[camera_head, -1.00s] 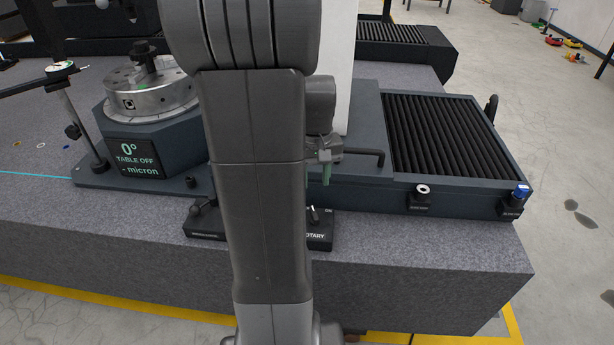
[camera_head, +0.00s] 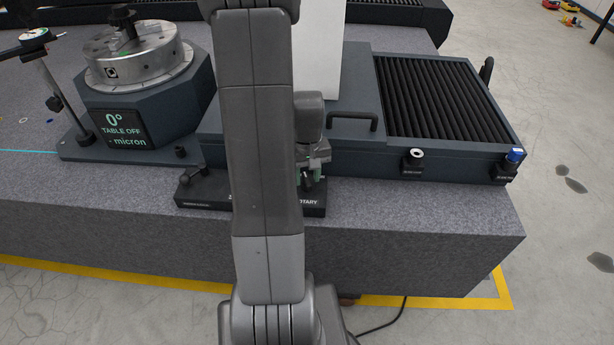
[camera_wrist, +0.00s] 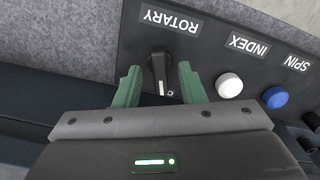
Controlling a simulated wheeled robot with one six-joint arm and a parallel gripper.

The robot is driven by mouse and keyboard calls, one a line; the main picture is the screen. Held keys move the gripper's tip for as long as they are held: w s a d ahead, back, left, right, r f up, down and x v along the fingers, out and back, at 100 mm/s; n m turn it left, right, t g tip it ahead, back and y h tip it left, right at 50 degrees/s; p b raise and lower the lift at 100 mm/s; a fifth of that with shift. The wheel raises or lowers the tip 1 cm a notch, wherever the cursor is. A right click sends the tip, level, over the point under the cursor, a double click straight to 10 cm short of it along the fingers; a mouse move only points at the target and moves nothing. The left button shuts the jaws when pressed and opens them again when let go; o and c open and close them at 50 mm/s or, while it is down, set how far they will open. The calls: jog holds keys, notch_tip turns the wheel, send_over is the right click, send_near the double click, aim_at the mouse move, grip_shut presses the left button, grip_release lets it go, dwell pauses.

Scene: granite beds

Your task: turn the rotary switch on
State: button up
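The rotary switch (camera_wrist: 161,72) is a black knob with a pale pointer line, on a dark control panel under the label ROTARY in the wrist view. My gripper (camera_wrist: 160,82) has two green fingers, one on each side of the knob, with a small gap to it on both sides; it is open. In the head view my gripper (camera_head: 313,178) is low over the right end of the panel (camera_head: 315,209), and my arm hides much of the panel. The display (camera_head: 124,129) reads 0°, TABLE OFF.
A white INDEX button (camera_wrist: 229,85) and a blue SPIN button (camera_wrist: 275,97) sit beside the knob. A rotary table with a metal chuck (camera_head: 135,57) stands at the left. A bar handle (camera_head: 353,120) is close to my gripper. The granite front strip is clear.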

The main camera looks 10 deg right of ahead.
jog(key=shift+f, duration=0.25)
grip_shut()
jog(key=m, duration=0.5)
jog(key=shift+m+b, duration=0.4)
jog(key=m, duration=0.6)
dwell(0.5)
